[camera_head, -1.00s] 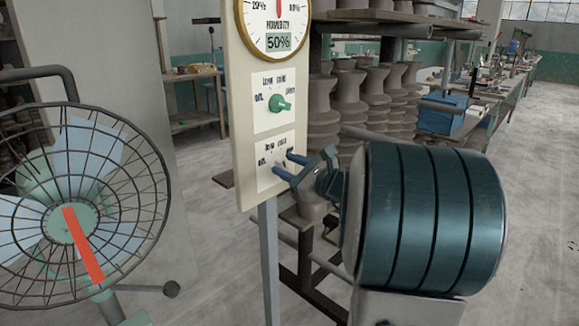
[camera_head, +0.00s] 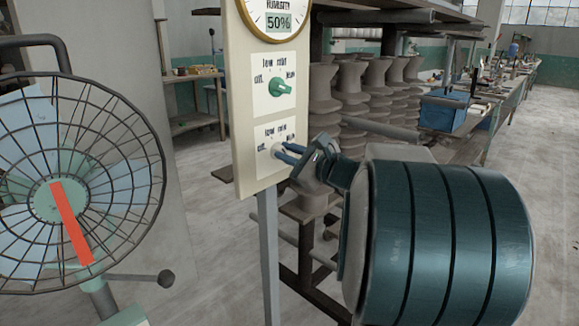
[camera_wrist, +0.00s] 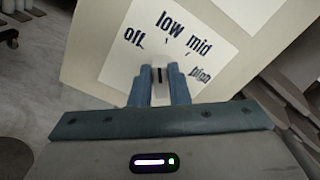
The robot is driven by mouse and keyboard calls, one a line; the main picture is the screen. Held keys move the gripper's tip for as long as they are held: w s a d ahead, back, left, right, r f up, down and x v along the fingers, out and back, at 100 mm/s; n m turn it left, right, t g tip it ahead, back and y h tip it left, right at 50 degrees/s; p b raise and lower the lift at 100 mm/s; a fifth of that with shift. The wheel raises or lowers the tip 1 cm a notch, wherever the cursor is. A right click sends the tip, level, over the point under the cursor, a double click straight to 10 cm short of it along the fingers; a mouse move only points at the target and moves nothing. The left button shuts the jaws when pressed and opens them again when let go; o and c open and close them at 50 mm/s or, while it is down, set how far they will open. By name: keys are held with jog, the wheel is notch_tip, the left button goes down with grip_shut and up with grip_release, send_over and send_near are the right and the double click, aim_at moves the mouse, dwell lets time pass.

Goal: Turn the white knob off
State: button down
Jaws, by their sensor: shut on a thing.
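The white knob (camera_head: 275,150) is on the lower dial plate of a cream panel (camera_head: 243,110). The plate is marked off, low, mid and high. In the wrist view the white knob (camera_wrist: 159,92) sits between the two blue fingers, with a dark mark on it running up the picture. My gripper (camera_head: 285,151) reaches the knob from the right and is shut on it; it also shows in the wrist view (camera_wrist: 159,78). The fingers hide the knob's sides.
A green knob (camera_head: 279,88) sits on the plate just above, below a round humidity gauge (camera_head: 278,18) reading 50%. A caged fan (camera_head: 80,190) with a red strip stands left of the panel. Shelves with stacked clay pieces (camera_head: 350,85) stand behind.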

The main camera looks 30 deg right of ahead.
jog(key=n+b, duration=0.2)
jog(key=b, duration=0.1)
jog(key=n+b, duration=0.2)
jog(key=b, duration=0.1)
jog(key=n+b, duration=0.1)
jog(key=b, duration=0.2)
jog(key=shift+a+f+n, duration=0.2)
jog(key=shift+f+n, duration=0.15)
jog(key=shift+n, duration=0.05)
jog(key=shift+r+b, duration=0.1)
jog(key=shift+b, duration=0.2)
jog(key=c, duration=1.4)
grip_release()
jog(key=shift+s, duration=0.15)
jog(key=p+v, duration=0.1)
jog(key=v, duration=1.2)
jog(key=shift+s+d+p, duration=0.15)
jog(key=shift+s+p, duration=0.2)
